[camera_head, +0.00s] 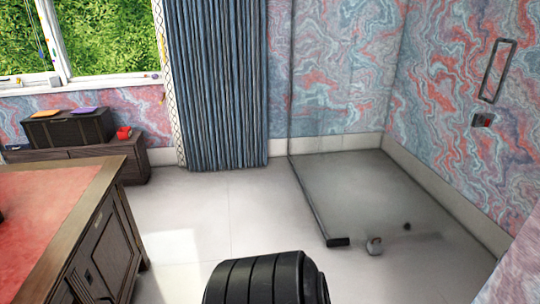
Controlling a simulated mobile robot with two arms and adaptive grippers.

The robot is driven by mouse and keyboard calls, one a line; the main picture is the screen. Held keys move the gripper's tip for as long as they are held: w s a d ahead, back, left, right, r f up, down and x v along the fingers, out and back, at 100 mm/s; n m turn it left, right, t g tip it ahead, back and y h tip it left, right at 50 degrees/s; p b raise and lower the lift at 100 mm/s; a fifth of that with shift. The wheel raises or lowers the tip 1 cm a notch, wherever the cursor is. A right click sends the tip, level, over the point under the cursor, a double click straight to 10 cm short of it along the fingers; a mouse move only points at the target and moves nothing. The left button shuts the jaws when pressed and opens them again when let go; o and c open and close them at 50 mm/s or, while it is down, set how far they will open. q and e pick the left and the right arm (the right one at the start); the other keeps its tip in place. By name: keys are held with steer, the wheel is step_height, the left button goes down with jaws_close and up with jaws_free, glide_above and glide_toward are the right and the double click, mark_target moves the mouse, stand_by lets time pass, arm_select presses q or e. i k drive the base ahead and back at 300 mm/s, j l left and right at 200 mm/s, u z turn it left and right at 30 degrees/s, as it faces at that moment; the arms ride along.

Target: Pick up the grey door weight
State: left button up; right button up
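Neither of my grippers is in view.
A black ribbed rounded object, perhaps a chair back (265,282), fills the bottom middle. A wooden desk with a red top (50,205) stands at left. A small dark thing (407,226) lies beyond the weight. A low cabinet (135,160) stands behind. The middle floor is clear.

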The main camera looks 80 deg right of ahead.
mark_target(375, 245)
steer(key=z, duration=3.7)
steer(key=i+j+u, duration=0.2)
steer(key=i, duration=0.85)
steer(key=i+j+u, duration=0.1)
steer(key=i+u, duration=0.15)
steer(key=i, duration=0.8)
